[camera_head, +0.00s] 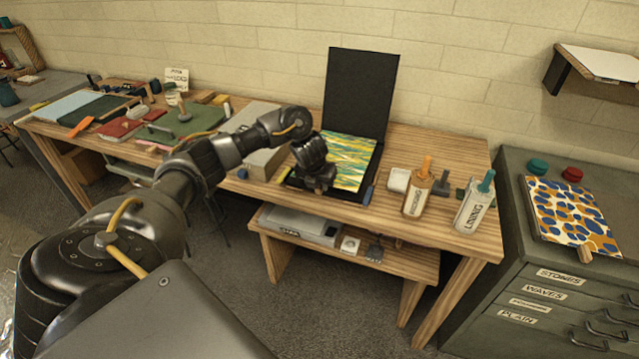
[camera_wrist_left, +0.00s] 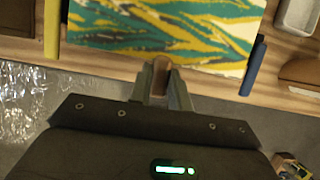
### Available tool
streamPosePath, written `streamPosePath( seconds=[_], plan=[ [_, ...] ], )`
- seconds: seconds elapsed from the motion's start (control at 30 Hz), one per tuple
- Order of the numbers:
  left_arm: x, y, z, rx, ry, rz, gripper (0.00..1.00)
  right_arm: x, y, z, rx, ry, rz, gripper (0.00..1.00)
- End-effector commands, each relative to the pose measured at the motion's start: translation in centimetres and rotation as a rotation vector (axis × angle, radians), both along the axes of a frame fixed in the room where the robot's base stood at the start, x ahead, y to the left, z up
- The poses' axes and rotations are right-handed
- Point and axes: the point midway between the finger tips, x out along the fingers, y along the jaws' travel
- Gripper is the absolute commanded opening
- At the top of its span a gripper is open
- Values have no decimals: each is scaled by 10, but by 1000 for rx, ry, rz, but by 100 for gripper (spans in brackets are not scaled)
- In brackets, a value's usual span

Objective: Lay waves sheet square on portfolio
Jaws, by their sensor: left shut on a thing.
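The waves sheet (camera_head: 352,158), streaked teal, yellow and white, is over the base of the black portfolio (camera_head: 361,90), whose cover stands open at the back. In the left wrist view the waves sheet (camera_wrist_left: 165,30) has a brown tab (camera_wrist_left: 160,63) at its near edge. My left gripper (camera_head: 318,187) is at the sheet's near left, with its fingers (camera_wrist_left: 160,85) shut on that tab. The arm hides part of the sheet and portfolio. I cannot tell whether the sheet touches the portfolio or lies exactly square. My right gripper is out of view.
A blue strip (camera_head: 368,195) and a yellow strip (camera_wrist_left: 52,30) flank the portfolio. Bottles (camera_head: 417,192) and a white dish (camera_head: 398,180) stand to its right. A spotted sheet (camera_head: 572,214) lies on the drawer cabinet (camera_head: 505,200). Tools and books crowd the table's left.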

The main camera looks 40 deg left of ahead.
Motion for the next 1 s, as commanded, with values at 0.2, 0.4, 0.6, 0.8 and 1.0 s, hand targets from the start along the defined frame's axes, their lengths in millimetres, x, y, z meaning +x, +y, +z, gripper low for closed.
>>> streamPosePath(
  seconds=[0.2,0.4,0.6,0.8,1.0],
  plan=[
    [0,0,-18,0,1,0,0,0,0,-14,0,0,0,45],
    [0,0,-32,0,1,-1,0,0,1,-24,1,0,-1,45],
    [0,0,-38,0,1,-1,0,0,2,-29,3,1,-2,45],
    [0,-1,-38,0,1,-1,0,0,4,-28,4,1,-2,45],
    [0,-1,-38,0,1,-1,32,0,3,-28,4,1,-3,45]
  ],
)
